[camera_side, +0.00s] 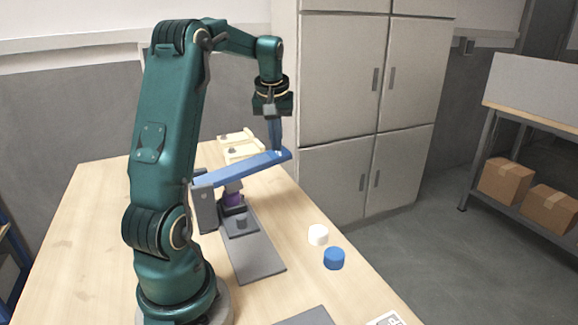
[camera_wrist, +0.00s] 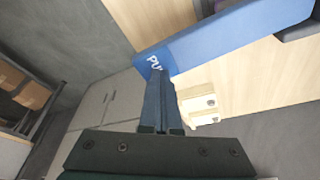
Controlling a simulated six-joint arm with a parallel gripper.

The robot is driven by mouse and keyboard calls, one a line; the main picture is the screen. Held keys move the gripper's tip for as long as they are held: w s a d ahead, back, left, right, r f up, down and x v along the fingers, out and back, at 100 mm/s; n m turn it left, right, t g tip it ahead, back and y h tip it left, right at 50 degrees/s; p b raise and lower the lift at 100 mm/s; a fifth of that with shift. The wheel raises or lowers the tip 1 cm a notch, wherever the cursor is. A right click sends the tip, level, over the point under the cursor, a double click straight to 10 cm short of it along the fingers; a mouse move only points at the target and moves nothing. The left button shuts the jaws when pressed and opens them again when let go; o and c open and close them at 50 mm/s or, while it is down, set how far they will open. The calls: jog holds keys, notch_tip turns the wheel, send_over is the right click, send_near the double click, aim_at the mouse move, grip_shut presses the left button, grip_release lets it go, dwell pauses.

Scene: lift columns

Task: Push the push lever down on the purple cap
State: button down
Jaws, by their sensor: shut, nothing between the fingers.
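The blue push lever (camera_side: 240,169) slopes up to the right from a grey post (camera_side: 205,208) in the side view. In the wrist view the lever (camera_wrist: 225,35) crosses the upper right, with part of a white label at its end. The purple cap (camera_side: 233,199) sits below the lever on a dark holder on the grey base plate (camera_side: 255,261). My gripper (camera_side: 276,149) is shut and points down at the lever's raised end. In the wrist view its fingertips (camera_wrist: 157,74) are at the labelled end. I cannot tell whether they touch it.
A white cap (camera_side: 318,235) and a blue cap (camera_side: 334,258) lie on the table's right side. A grey plate (camera_side: 306,317) and a printed card (camera_side: 386,319) lie at the front edge. The table's left side is clear.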

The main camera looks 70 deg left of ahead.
jog(key=shift+r, duration=2.3)
jog(key=shift+w+d, duration=0.15)
jog(key=d+r+m+t, duration=0.2)
jog(key=d+r+m, duration=0.1)
jog(key=d, duration=0.7)
jog(key=d+r+m+t, duration=0.1)
jog(key=d+r+m, duration=0.15)
jog(key=d, duration=0.65)
jog(key=s+d+f+m+h, duration=0.3)
jog(key=s+d+f+m, duration=0.3)
jog(key=s+d+f, duration=0.3)
jog(key=shift+s+d+f+t, duration=0.25)
jog(key=shift+s+t, duration=0.15)
jog(key=shift+s, duration=0.3)
